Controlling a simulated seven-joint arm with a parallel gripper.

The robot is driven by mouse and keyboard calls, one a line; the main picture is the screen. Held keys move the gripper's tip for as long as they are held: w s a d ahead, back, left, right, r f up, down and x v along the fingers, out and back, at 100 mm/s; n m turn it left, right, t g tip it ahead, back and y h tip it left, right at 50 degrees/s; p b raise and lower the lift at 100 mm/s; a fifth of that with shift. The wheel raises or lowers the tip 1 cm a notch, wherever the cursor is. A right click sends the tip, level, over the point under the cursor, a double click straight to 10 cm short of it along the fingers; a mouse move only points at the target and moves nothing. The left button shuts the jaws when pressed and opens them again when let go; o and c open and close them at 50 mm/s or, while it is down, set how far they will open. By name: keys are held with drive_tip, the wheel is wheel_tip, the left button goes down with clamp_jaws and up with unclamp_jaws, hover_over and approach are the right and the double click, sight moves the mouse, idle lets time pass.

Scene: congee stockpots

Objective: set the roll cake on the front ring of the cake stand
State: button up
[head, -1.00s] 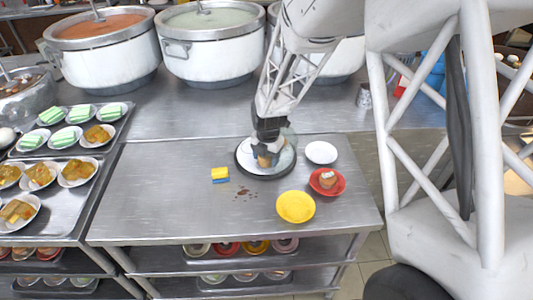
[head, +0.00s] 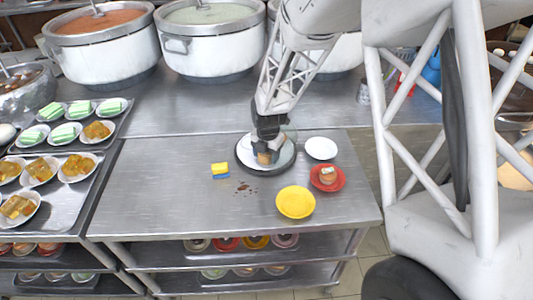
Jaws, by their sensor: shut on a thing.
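The cake stand (head: 243,166) is a round, pale disc with a dark rim, near the back middle of the steel table. My gripper (head: 266,150) points down over it and is shut on a small tan piece, seemingly the roll cake (head: 264,158). The piece is low over the front half of the stand. I cannot tell whether it touches the surface. The gripper hides the piece's top and part of the stand. Ring markings are too small to make out.
A white plate (head: 321,148), a red plate (head: 341,184) bearing a small brown item (head: 328,174) and a yellow plate (head: 295,202) stand right of and in front of the stand. A yellow-blue sponge (head: 220,170) lies left, near brown crumbs or stains (head: 246,188). The table's front left is clear.

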drive_tip(key=shift+f, duration=0.2)
drive_tip(key=o, duration=1)
drive_tip(key=c, duration=0.3)
drive_tip(key=shift+r, duration=0.8)
drive_tip(key=shift+r, duration=1.05)
drive_tip(key=shift+r, duration=0.75)
wheel_tip(320, 180, up, 7)
idle(0.7)
drive_tip(key=shift+f, duration=0.1)
idle(0.4)
